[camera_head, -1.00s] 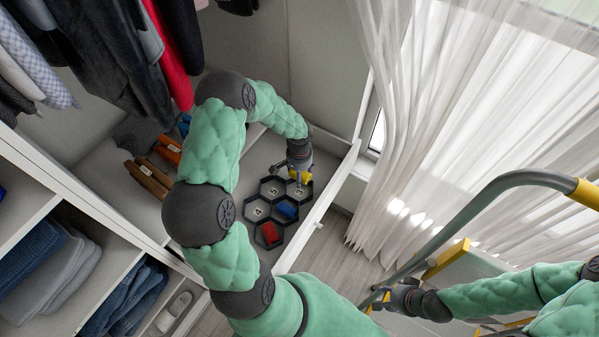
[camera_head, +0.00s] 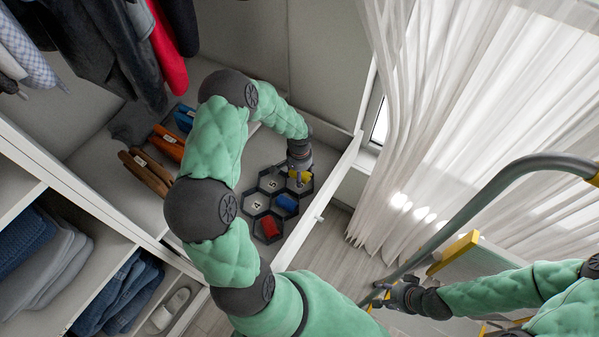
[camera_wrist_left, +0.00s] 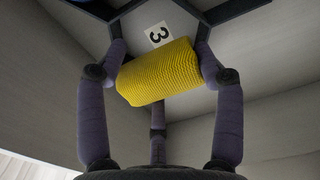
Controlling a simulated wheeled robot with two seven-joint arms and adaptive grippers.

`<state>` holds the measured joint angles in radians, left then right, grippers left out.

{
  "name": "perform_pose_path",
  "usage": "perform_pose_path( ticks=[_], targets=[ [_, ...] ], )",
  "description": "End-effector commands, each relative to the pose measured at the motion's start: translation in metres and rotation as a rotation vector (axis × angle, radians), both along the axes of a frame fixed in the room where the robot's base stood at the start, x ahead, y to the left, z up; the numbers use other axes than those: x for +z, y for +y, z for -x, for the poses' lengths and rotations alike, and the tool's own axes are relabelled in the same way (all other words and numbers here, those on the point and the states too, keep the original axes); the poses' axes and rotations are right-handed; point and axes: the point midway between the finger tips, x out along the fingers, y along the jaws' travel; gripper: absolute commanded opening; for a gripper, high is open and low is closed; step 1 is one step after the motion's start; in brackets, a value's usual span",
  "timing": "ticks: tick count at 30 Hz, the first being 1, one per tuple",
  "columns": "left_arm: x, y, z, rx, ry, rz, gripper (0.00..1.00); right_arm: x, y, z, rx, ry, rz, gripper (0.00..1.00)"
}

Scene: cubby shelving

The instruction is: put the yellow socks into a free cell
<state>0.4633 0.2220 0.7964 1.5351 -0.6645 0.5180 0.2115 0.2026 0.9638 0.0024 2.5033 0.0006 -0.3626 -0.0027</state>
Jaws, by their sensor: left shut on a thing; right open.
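The yellow socks (camera_wrist_left: 160,73) are a ribbed roll between the fingers of my left gripper (camera_wrist_left: 160,75), which is shut on them. In the left wrist view they are in front of the cell labelled 3; I cannot tell whether they touch its floor. In the head view my left gripper (camera_head: 300,178) is at the upper right cell of the dark hexagonal organizer (camera_head: 264,191), with a bit of yellow showing. The organizer's cells labelled 5 and 4 look empty. Blue socks (camera_head: 287,203) and red socks (camera_head: 269,227) fill two others. My right gripper (camera_head: 378,299) is open and empty, far right of the organizer.
The organizer lies in a shallow white-edged compartment (camera_head: 322,200). Brown (camera_head: 146,171), orange (camera_head: 167,143) and blue (camera_head: 185,118) items stand left of my left arm. Clothes hang above. A grey curved rail (camera_head: 470,209) is near my right gripper.

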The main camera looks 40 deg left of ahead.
Motion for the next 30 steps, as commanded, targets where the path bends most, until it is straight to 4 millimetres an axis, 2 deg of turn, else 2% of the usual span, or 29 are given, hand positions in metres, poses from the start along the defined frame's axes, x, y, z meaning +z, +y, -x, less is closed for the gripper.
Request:
perform_pose_path(
  ticks=[12, 26, 27, 29, 30],
  targets=[
    [-0.023, 0.0, 0.0, 0.0, 0.0, 0.0, 0.46, -0.02, 0.0, 0.0, 0.0, 0.0, 0.0, 0.41],
    [-0.027, 0.0, 0.0, 0.0, -0.001, 0.0, 0.46, -0.023, 0.0, 0.0, 0.0, 0.0, 0.0, 0.41],
    [-0.027, 0.0, 0.0, 0.0, -0.001, 0.0, 0.73, -0.023, 0.0, 0.0, 0.0, 0.0, 0.0, 0.41],
    [-0.027, 0.0, 0.0, 0.0, -0.001, 0.0, 0.9, -0.023, 0.0, 0.0, 0.0, 0.0, 0.0, 0.41],
    [-0.027, 0.0, 0.0, 0.0, -0.001, 0.0, 0.95, -0.023, 0.0, 0.0, 0.0, 0.0, 0.0, 0.41]
  ],
)
